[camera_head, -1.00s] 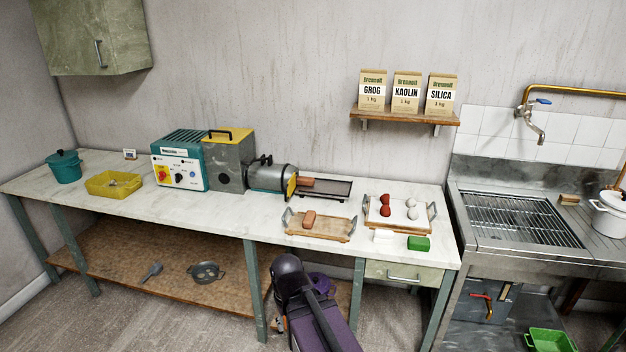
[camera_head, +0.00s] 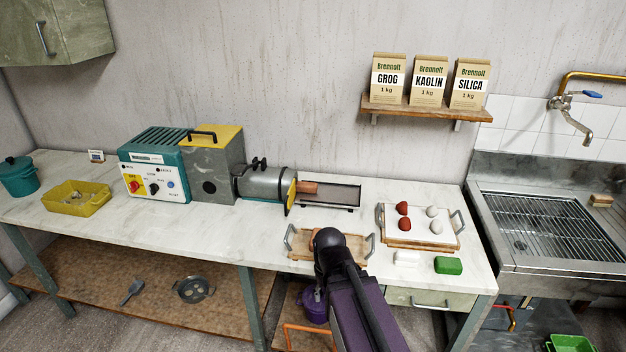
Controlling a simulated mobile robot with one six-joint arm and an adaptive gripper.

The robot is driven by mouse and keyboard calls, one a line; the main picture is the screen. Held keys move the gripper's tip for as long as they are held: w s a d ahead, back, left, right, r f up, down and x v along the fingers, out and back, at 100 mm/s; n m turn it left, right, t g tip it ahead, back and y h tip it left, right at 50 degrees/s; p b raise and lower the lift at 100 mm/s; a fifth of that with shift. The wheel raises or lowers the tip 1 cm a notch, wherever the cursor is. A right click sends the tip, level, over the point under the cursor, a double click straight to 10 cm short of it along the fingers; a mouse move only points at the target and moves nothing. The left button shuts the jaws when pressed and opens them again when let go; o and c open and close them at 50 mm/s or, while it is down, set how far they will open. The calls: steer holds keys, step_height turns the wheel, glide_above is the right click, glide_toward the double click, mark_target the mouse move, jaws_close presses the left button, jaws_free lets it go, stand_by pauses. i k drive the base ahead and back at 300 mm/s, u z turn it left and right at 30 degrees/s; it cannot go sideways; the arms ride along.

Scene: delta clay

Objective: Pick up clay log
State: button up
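One terracotta clay log (camera_head: 308,187) sticks out of the extruder's mouth over the dark-framed rack. A second terracotta log lies on the wooden tray with metal handles (camera_head: 299,252); my arm's dark joint covers most of it, and only a sliver of orange-brown (camera_head: 313,236) shows at its left edge. My purple and black arm reaches up from the bottom of the picture over this tray. My gripper itself does not show, so its fingers and any contact with the log are hidden.
The extruder machine (camera_head: 214,165) stands left of the rack (camera_head: 335,195). A board with red and white lumps (camera_head: 391,232) is to the right, with a white block (camera_head: 406,258) and a green block (camera_head: 448,265) in front. The bench's left front is clear.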

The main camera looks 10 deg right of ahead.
mark_target(308, 186)
steer(key=z, duration=0.15)
steer(key=i, duration=0.95)
